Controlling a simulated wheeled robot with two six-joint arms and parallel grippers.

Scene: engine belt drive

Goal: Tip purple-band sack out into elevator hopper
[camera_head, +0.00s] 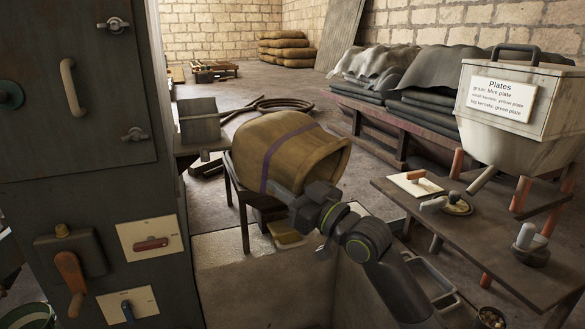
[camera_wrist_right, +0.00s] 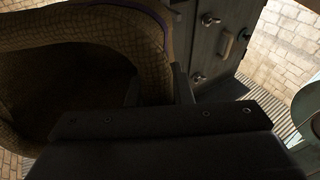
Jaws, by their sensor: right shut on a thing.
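The purple-band sack (camera_head: 300,150) is a tan woven sack lying on its side over a small dark stand, its wide open mouth facing right. Its purple band runs around the middle. My right gripper (camera_head: 283,192) is shut on the sack at its lower side near the band. In the right wrist view the sack (camera_wrist_right: 95,28) fills the left side, its dark mouth showing, and my right gripper (camera_wrist_right: 160,95) grips its edge. The inside of the sack is too dark to tell its contents. I cannot tell for sure which thing is the elevator hopper. My left gripper is not in view.
A tall dark cabinet with handles (camera_head: 75,100) stands close on the left. A wooden bench (camera_head: 470,240) with small plates and handles is at the right, under a pale bin labelled Plates (camera_head: 515,115). Stacked sacks (camera_head: 290,50) lie by the back wall.

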